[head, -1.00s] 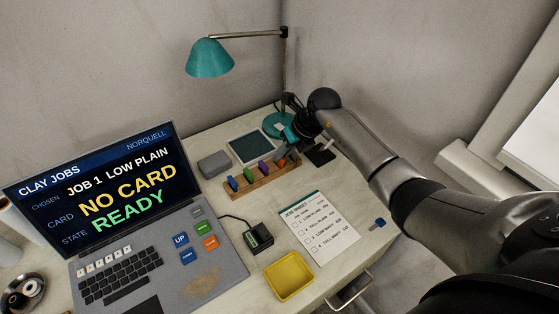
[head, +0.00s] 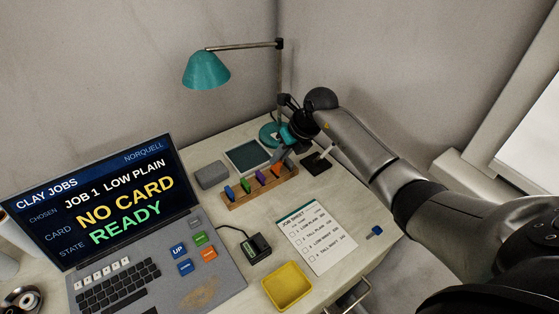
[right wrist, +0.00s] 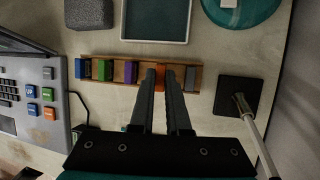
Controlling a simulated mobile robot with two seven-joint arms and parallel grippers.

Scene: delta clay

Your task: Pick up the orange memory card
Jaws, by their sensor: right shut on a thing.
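The orange memory card (head: 276,168) stands upright in a wooden rack (head: 262,189), near the rack's right end. It also shows in the right wrist view (right wrist: 161,80) between the fingertips. My right gripper (right wrist: 161,72) reaches down over the rack and is shut on the orange card. In the head view the right gripper (head: 281,156) partly covers the card. The card appears to be still in its slot. Blue, green and purple cards stand to its left in the same rack, and a grey one (right wrist: 178,76) to its right. My left gripper is in neither view.
A teal lamp (head: 206,71) stands behind the rack. A black square pad with a pale stick (head: 316,166) is to its right. A laptop (head: 110,200), card reader (head: 257,248), yellow tray (head: 287,286), job sheet (head: 317,238) and blue key-like item (head: 374,232) lie nearer.

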